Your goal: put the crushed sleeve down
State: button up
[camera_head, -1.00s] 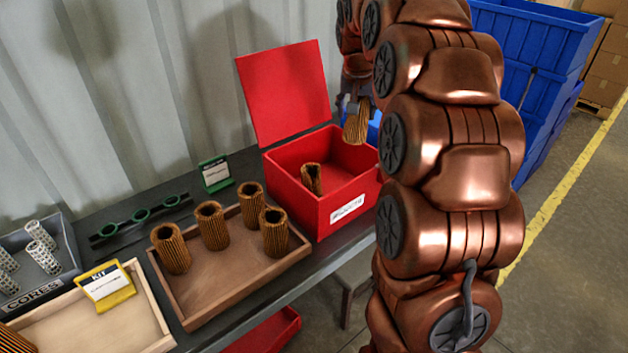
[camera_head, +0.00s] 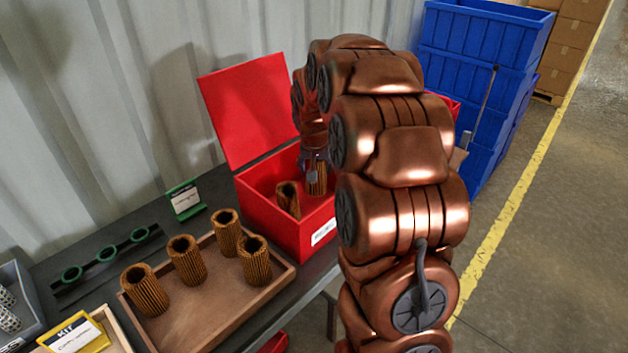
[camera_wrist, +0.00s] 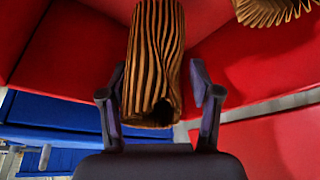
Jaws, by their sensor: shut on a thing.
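The crushed sleeve (camera_head: 317,180), a brown pleated tube, is held by my gripper (camera_head: 314,163) inside the red box (camera_head: 290,228), towards its right side. In the wrist view the sleeve (camera_wrist: 155,50) lies between the two fingers of my gripper (camera_wrist: 157,75), and its near end has a dark, caved-in opening. I cannot tell whether the sleeve touches the box floor. Another pleated sleeve (camera_head: 288,198) leans in the left part of the box; its pleated end also shows at the top right of the wrist view (camera_wrist: 268,10).
The box's red lid (camera_head: 245,105) stands open at the back. A brown tray (camera_head: 215,307) with several upright sleeves is left of the box. A green stand (camera_head: 185,199) and a rack with green rings (camera_head: 105,256) are behind. Blue crates (camera_head: 478,50) stand right.

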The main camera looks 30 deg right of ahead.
jog(key=shift+f+p, duration=0.5)
jog(key=shift+f, duration=1.9)
jog(key=shift+f, duration=0.2)
jog(key=o, duration=1.2)
jog(key=shift+r, duration=0.1)
